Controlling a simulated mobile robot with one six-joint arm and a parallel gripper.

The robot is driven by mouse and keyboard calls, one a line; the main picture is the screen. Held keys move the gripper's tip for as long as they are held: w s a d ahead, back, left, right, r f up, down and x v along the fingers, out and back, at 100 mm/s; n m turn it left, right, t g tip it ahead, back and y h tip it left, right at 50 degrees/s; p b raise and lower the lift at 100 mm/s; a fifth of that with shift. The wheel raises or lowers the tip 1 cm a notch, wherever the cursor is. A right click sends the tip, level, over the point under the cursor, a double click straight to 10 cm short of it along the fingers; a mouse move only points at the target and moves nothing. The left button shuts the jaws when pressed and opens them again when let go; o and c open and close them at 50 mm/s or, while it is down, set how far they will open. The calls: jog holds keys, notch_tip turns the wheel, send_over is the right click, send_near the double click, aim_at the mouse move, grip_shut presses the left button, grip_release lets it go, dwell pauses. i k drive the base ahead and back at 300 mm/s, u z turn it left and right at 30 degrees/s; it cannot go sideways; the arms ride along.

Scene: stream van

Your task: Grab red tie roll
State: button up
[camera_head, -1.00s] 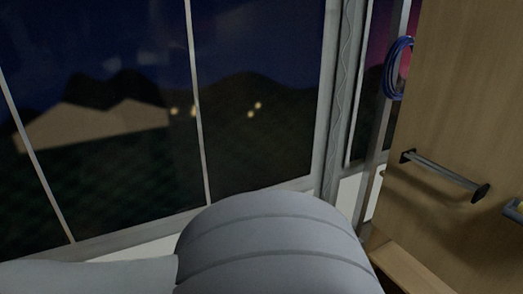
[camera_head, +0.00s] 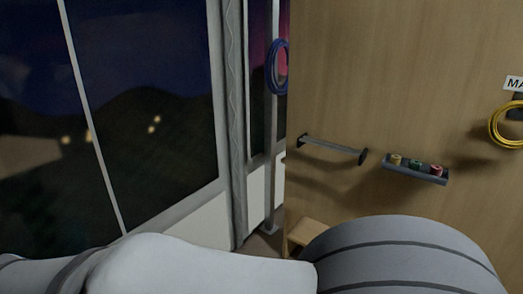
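A small red roll (camera_head: 436,170) sits at the right end of a grey wall tray (camera_head: 415,175) on the wooden wall, right of the picture's middle. A green roll (camera_head: 415,164) is in the middle of the tray and a yellow roll (camera_head: 396,159) at its left end. My gripper is not in view. My grey arm links fill the bottom of the picture, below the tray.
A dark bar (camera_head: 332,149) is fixed to the wall left of the tray. A blue cable coil (camera_head: 280,66) hangs by the door frame, and a yellow coil (camera_head: 508,126) hangs at the right edge. A wooden ledge (camera_head: 312,234) stands low near the wall. Windows are at left.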

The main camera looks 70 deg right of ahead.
aim_at(436, 171)
jog(key=z, duration=1.85)
jog(key=k, duration=0.1)
jog(key=z, duration=3.35)
jog(key=i, duration=0.85)
jog(key=u, duration=1.5)
